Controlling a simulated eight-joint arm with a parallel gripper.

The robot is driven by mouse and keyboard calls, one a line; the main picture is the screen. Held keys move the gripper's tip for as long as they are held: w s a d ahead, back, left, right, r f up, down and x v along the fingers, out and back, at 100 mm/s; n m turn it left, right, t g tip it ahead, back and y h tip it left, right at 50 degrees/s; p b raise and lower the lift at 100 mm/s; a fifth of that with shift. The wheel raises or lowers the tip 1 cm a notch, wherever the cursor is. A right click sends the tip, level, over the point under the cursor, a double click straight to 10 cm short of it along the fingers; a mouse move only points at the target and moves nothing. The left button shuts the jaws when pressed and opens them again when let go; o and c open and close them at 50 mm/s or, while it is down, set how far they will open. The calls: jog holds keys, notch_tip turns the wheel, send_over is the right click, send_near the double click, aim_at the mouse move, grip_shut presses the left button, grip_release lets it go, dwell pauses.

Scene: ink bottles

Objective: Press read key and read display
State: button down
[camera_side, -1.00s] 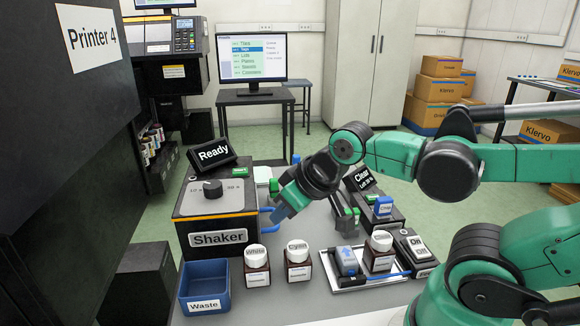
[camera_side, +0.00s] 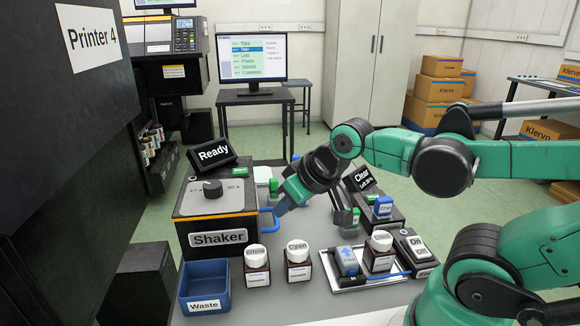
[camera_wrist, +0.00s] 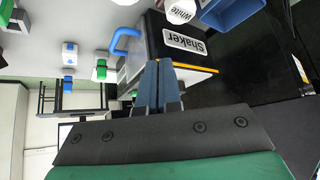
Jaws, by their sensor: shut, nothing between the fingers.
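A black tilted display reading "Clear" with a smaller line below (camera_side: 362,179) stands on a dark device at the right of the bench. A blue-topped block (camera_side: 384,206) and green pieces (camera_side: 355,215) are at this device; I cannot tell which is the read key. A second display reads "Ready" (camera_side: 214,152), behind the shaker (camera_side: 215,220). My gripper (camera_side: 279,211) is shut and empty, pointing down-left near the shaker's blue handle (camera_side: 268,222), left of the "Clear" device. In the wrist view, the closed fingers (camera_wrist: 158,68) appear before the shaker (camera_wrist: 180,45).
A blue waste bin (camera_side: 205,290), White bottle (camera_side: 256,265) and Cyan bottle (camera_side: 298,262) stand in front. A metal tray (camera_side: 350,284) holds a blue-arrow block and another bottle. An On/Off switch box (camera_side: 415,250) is at right.

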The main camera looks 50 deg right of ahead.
jog(key=d+m+h, duration=0.2)
jog(key=d+m, duration=0.6)
jog(key=d, duration=0.5)
jog(key=m+h, duration=0.4)
jog(key=m, duration=0.4)
send_over(373, 198)
jog(key=shift+s+a+r, duration=0.1)
jog(key=shift+s+r, duration=0.2)
jog(key=shift+f, duration=0.15)
jog(key=shift+f, duration=4.3)
jog(key=shift+f, duration=0.1)
jog(key=shift+f, duration=0.3)
jog(key=shift+r, duration=0.15)
jog(key=shift+r, duration=0.3)
